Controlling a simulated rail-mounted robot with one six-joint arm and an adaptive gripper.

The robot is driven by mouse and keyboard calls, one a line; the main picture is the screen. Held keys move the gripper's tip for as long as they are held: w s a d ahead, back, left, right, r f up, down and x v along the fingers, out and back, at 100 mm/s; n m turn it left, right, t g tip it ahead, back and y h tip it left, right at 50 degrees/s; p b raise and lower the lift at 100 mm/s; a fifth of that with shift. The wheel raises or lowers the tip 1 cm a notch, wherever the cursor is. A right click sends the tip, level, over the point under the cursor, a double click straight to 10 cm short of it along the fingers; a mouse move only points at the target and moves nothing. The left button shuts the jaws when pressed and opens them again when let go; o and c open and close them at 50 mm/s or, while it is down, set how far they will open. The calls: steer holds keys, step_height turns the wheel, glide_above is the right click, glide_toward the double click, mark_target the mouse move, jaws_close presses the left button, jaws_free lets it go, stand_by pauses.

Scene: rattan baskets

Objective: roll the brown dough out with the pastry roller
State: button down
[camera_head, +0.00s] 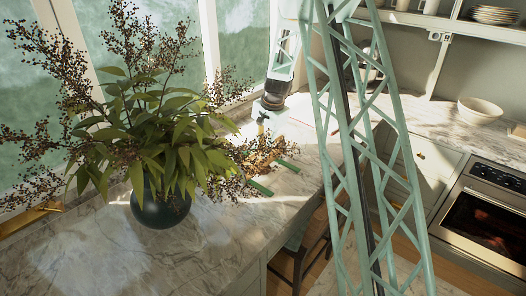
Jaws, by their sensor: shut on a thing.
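My gripper (263,132) points down over the marble counter, just right of the plant, under the dark wrist of my arm. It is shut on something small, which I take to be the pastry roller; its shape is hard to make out. A brown patch (262,155), likely the brown dough, lies directly below the gripper. Sprigs of the plant partly hide it. Two green bars lie at its edges, one at the front (260,188) and one at the right (289,165). I cannot tell whether the roller touches the dough.
A dark round vase (160,205) with a large leafy plant stands close on the left. My mint lattice column crosses the right middle. The marble counter (105,265) is clear at the front left. A bowl (481,109) and an oven (485,215) are at the right.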

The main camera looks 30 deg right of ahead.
steer(key=shift+w, duration=0.15)
steer(key=shift+w+a+p, duration=0.25)
steer(key=shift+w, duration=0.3)
steer(key=shift+w+a+p, duration=0.2)
steer(key=shift+w, duration=0.35)
steer(key=shift+s, duration=0.1)
steer(key=shift+s+d+b, duration=0.25)
steer(key=shift+s+b, duration=0.05)
steer(key=shift+s, duration=0.3)
steer(key=shift+s+d+b, duration=0.25)
steer(key=shift+s+b, duration=0.05)
steer(key=shift+s, duration=0.3)
steer(key=shift+s+f, duration=0.1)
steer(key=shift+s, duration=0.05)
steer(key=shift+s+d+b, duration=0.25)
steer(key=shift+s, duration=0.3)
steer(key=shift+s+d+b, duration=0.2)
steer(key=shift+s+d, duration=0.05)
steer(key=shift+s, duration=0.25)
steer(key=shift+w, duration=0.1)
